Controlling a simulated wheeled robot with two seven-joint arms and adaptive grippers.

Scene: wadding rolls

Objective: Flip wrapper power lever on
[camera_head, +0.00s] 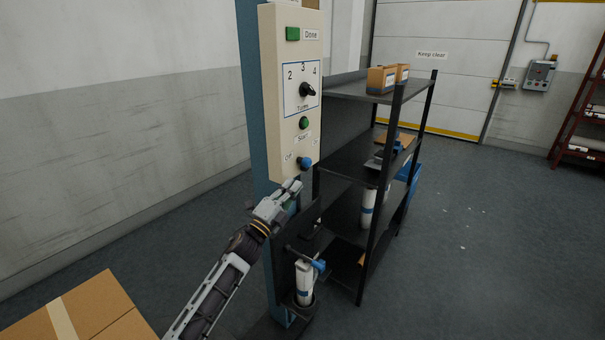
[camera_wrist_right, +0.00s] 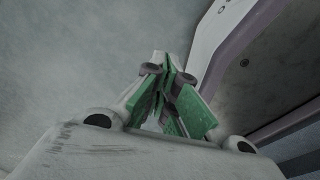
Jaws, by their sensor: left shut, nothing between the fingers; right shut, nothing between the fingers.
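The wrapper control panel (camera_head: 292,85) is a cream box on a blue post, in the head view. Near its bottom is the blue power lever (camera_head: 304,162), between small labels; the left one seems to read "Off", the right one is too small to read surely. My left gripper (camera_head: 293,187) is shut and empty, just below the panel's lower edge and the lever, apart from the lever. My right gripper (camera_wrist_right: 166,82) shows in the right wrist view, its green-padded fingers shut with nothing between them. It is not seen in the head view.
The panel also bears a turns dial (camera_head: 307,90), a green start button (camera_head: 304,123) and a green "Done" lamp (camera_head: 293,34). A black shelf (camera_head: 350,92) stands close to the right. A cardboard box (camera_head: 95,305) is at lower left. Open floor lies at right.

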